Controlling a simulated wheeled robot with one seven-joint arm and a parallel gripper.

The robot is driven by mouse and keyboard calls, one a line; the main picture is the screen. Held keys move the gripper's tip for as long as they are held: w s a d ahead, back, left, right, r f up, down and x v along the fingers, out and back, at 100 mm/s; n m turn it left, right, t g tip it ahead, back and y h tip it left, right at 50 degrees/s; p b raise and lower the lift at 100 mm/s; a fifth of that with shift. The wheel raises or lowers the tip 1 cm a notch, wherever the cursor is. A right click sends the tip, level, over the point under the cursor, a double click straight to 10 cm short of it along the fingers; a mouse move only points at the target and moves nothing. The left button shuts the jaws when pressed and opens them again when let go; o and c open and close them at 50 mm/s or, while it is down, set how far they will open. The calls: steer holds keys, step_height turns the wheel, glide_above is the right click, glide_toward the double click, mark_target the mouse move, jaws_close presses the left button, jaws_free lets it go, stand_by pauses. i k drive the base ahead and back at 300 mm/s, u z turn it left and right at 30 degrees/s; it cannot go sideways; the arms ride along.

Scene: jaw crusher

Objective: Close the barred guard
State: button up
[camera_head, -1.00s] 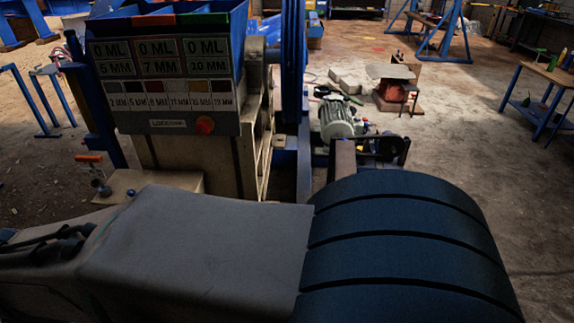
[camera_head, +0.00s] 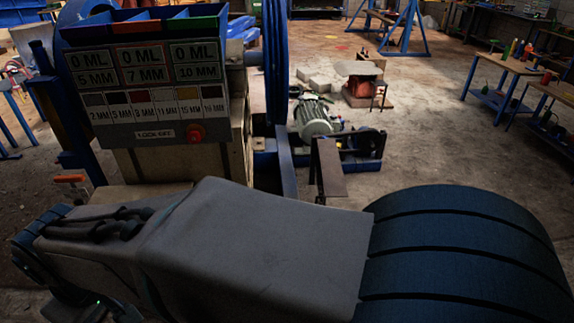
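The crusher's beige body (camera_head: 185,158) stands at the left, under a panel with a red button (camera_head: 195,134). A tall blue wheel (camera_head: 275,60) stands at its right side. I cannot make out a barred guard with certainty; my arm hides the lower part of the machine. A brown plate (camera_head: 328,168) stands right of the wheel, in front of a grey motor (camera_head: 314,118). My arm crosses the bottom of the picture, with its far end at the lower left. My gripper's fingers do not show.
An orange-handled lever (camera_head: 70,178) stands at the left of the crusher. A low red object (camera_head: 362,90) and grey blocks (camera_head: 318,80) lie behind the motor. Workbenches (camera_head: 500,66) stand at the right. Bare floor (camera_head: 430,125) lies between them and the machine.

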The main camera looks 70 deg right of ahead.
mark_target(332, 182)
steer(key=z, duration=4)
steer(key=i, duration=3.45)
steer(key=u, duration=2.65)
